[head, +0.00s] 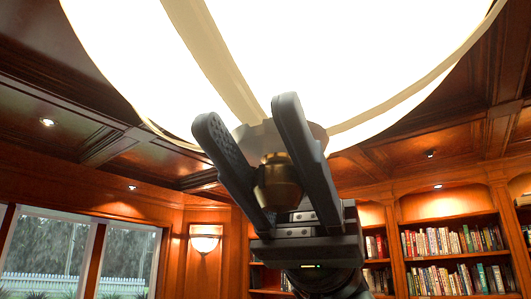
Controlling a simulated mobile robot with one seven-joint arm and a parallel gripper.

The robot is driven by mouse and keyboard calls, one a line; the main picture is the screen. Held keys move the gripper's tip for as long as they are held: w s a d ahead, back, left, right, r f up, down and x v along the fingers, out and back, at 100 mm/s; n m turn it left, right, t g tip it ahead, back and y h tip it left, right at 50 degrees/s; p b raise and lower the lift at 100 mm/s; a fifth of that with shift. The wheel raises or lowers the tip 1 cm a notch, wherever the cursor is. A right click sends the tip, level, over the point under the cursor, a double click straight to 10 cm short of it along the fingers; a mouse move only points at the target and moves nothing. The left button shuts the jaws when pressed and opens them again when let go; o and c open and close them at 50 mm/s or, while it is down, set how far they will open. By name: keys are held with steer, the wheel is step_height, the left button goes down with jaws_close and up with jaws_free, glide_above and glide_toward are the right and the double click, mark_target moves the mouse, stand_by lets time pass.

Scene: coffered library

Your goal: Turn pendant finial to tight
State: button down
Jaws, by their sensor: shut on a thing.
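The pendant lamp's large glowing white bowl (330,60), with cream bands, fills the top of the head view. A round plate (318,138) sits at its lowest point. The brass finial (278,184) hangs just under the plate, between my gripper's two dark fingers. My gripper (256,130) points up from below and is shut on the finial. The fingertips reach up past the finial, beside the plate and in front of the bowl. The fingers hide the finial's sides, and I cannot tell whether a gap remains between finial and plate.
A dark coffered wood ceiling (90,100) surrounds the lamp. A lit wall sconce (206,239) and windows (60,255) are at the lower left. Bookshelves (455,255) stand at the right, well behind. The air around my gripper below the bowl looks clear.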

stand_by(0.3)
steer(key=shift+c, duration=2.3)
jaws_free()
steer(key=shift+s, duration=0.1)
